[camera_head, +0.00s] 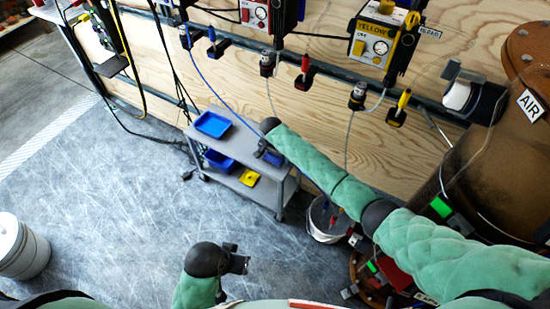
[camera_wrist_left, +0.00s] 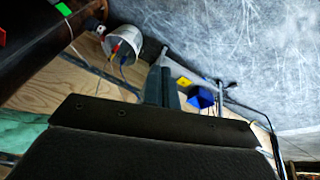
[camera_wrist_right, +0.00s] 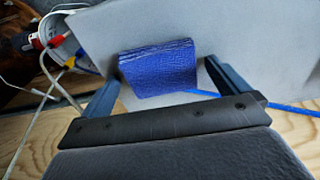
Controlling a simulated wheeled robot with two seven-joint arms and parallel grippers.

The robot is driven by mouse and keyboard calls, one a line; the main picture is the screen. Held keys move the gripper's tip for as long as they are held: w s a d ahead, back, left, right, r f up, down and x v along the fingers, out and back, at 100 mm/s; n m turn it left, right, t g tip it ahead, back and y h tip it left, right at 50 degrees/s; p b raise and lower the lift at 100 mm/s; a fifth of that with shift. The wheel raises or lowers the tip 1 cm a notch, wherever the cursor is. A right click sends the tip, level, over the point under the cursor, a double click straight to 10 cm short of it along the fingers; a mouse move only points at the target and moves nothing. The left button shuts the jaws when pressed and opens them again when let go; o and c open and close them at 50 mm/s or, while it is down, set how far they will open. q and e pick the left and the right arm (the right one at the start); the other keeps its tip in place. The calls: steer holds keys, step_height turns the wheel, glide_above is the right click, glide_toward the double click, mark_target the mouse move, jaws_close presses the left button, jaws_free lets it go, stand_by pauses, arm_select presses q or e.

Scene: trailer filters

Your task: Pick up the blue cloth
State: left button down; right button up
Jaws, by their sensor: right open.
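The blue cloth (camera_wrist_right: 158,68) is a small folded-looking textured piece lying on the light grey top of the cart (camera_wrist_right: 240,35), near its edge, in the right wrist view. My right gripper (camera_wrist_right: 170,88) is open, with one finger on each side of the cloth; I cannot tell whether they touch it. In the head view my right gripper (camera_head: 268,152) is over the right end of the cart top and mostly hides the cloth. My left gripper (camera_head: 238,262) is low, away from the cart; in the left wrist view its fingers (camera_wrist_left: 160,82) look closed together, with nothing between them.
A blue tray (camera_head: 212,124) sits on the cart's left end; a blue bin (camera_head: 219,160) and a yellow tray (camera_head: 249,177) are on its lower shelf. A white bucket (camera_head: 325,220) stands right of the cart. A plywood wall with hanging hoses is behind.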

steer(key=c, duration=1)
steer(key=shift+c, duration=0.2)
arm_select(q)
steer(key=shift+r, duration=0.15)
arm_select(e)
steer(key=shift+r, duration=0.1)
